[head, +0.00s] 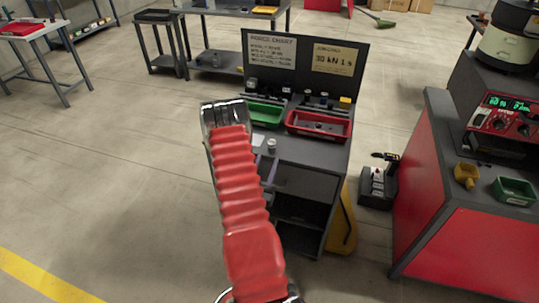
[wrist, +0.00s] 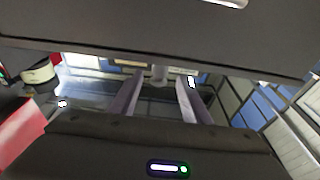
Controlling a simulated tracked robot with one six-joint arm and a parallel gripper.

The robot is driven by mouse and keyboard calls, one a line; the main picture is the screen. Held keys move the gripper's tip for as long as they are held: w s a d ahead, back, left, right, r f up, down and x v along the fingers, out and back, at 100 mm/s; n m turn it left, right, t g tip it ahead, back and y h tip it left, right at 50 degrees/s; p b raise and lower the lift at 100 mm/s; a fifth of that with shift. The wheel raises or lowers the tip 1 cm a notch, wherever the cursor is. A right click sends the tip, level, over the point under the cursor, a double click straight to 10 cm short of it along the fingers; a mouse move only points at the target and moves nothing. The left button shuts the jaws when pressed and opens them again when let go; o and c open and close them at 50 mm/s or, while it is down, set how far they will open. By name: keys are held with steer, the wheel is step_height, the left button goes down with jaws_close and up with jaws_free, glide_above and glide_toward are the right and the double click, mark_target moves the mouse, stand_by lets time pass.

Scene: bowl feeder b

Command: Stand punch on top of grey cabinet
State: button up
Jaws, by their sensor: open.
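The grey cabinet (head: 300,150) stands in the middle of the head view, with a dark grey top and an upright chart board at its back. A small metal cylinder, which looks like the punch (head: 271,145), stands upright on the front part of the top. My gripper (head: 268,168) is partly hidden behind my red arm sleeve, close to the front edge of the top and the cylinder. In the wrist view my gripper (wrist: 160,82) has its two fingers apart. A pale cylindrical shape (wrist: 160,74) shows between and beyond the fingertips; contact cannot be told.
A green tray (head: 265,114) and a red tray (head: 318,125) sit on the cabinet top behind the cylinder. Several small metal parts stand along the back. A red-sided bench (head: 440,200) stands at right. A black tool caddy (head: 378,186) is on the floor between.

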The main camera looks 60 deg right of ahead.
steer(key=v, duration=0.4)
stand_by(0.8)
